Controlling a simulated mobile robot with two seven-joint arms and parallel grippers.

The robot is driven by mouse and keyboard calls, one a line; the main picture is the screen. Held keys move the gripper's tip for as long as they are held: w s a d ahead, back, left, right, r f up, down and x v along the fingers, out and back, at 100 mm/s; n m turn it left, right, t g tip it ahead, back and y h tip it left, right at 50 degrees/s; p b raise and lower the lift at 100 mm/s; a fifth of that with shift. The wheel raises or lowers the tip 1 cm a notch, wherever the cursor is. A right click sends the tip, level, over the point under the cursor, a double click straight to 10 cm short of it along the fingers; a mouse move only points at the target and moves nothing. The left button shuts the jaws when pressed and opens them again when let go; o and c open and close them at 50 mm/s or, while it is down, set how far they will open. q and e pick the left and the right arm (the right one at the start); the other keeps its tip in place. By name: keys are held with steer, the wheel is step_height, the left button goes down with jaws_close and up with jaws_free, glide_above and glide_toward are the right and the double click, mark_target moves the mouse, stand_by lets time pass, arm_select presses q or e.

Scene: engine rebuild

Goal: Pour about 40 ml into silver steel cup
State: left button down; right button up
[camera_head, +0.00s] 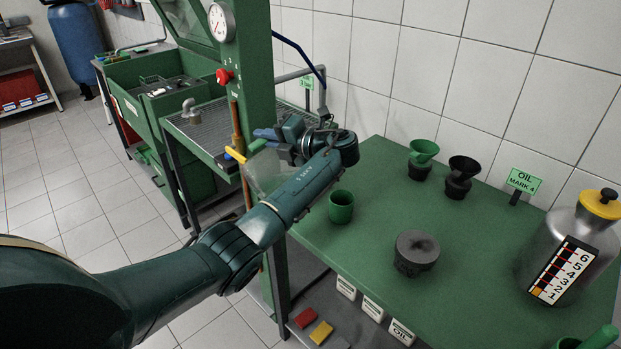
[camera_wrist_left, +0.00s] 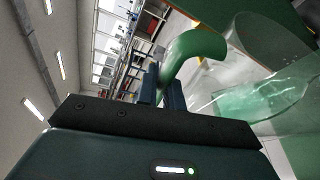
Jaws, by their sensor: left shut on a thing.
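My left gripper (camera_head: 268,133) is shut on the green handle (camera_wrist_left: 197,46) of a clear jug (camera_head: 264,172), held in the air left of the green table. In the left wrist view the jug's clear wall (camera_wrist_left: 268,38) shows with pale green liquid (camera_wrist_left: 265,96) inside, and it looks tilted. My forearm hides part of the jug in the head view. A small grey metal piece (camera_head: 190,110) stands on the grated bench; I cannot tell whether it is the silver steel cup. No other silver cup shows clearly. My right gripper is not in view.
A green machine post (camera_head: 247,60) stands behind my gripper.

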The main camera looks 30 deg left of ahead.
arm_select(q)
steer(key=shift+r+m, duration=0.15)
steer(key=shift+m, duration=0.75)
steer(key=shift+s+d+m, duration=0.15)
steer(key=shift+m, duration=0.15)
